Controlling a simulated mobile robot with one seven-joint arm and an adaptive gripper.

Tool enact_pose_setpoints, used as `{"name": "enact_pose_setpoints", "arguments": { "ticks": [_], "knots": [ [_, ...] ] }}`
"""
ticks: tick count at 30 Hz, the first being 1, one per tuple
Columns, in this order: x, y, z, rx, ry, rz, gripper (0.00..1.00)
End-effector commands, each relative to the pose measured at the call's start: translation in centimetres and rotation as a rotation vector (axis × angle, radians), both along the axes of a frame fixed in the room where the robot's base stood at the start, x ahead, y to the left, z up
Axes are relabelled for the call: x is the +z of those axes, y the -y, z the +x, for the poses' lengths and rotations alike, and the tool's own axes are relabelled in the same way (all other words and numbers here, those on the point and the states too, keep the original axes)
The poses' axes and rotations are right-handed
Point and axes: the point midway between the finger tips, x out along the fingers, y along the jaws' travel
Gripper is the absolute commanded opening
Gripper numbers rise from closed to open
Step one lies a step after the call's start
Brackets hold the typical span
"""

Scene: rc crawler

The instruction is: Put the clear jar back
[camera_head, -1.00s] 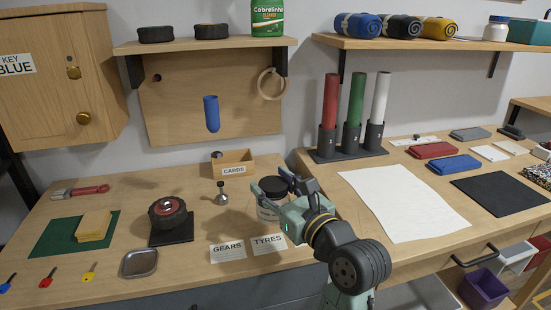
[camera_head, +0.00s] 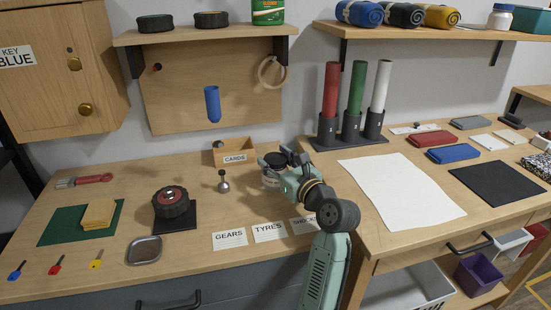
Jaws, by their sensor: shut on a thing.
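The clear jar (camera_head: 270,181) with a dark lid is at the back middle of the left bench, just right of the cards box (camera_head: 234,156). My gripper (camera_head: 279,166) is shut on it from the right, with its fingers near the lid. The gripper and wrist cover the jar's right side. The jar looks upright. I cannot tell whether its base touches the bench. Paper labels GEARS (camera_head: 229,239), TYRES (camera_head: 269,232) and a partly covered SHOCKS (camera_head: 303,225) lie at the bench's front.
A small metal plunger-like item (camera_head: 223,183) stands left of the jar. A wheel (camera_head: 171,201) sits on a black mat further left. The tube rack (camera_head: 349,140) stands right of my gripper. Bare wood lies between the jar and the labels.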

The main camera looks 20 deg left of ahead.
Motion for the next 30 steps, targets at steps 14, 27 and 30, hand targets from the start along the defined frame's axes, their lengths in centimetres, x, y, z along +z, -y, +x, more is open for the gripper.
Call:
{"name": "enact_pose_setpoints", "arguments": {
  "ticks": [14, 27, 30],
  "knots": [
    [-0.23, 0.01, -0.02, 0.0, 0.001, 0.001, 0.56],
    [-0.15, 0.02, -0.03, 0.0, 0.002, 0.001, 0.67],
    [0.11, 0.18, -0.12, -0.001, 0.003, 0.0, 0.67]
  ]
}}
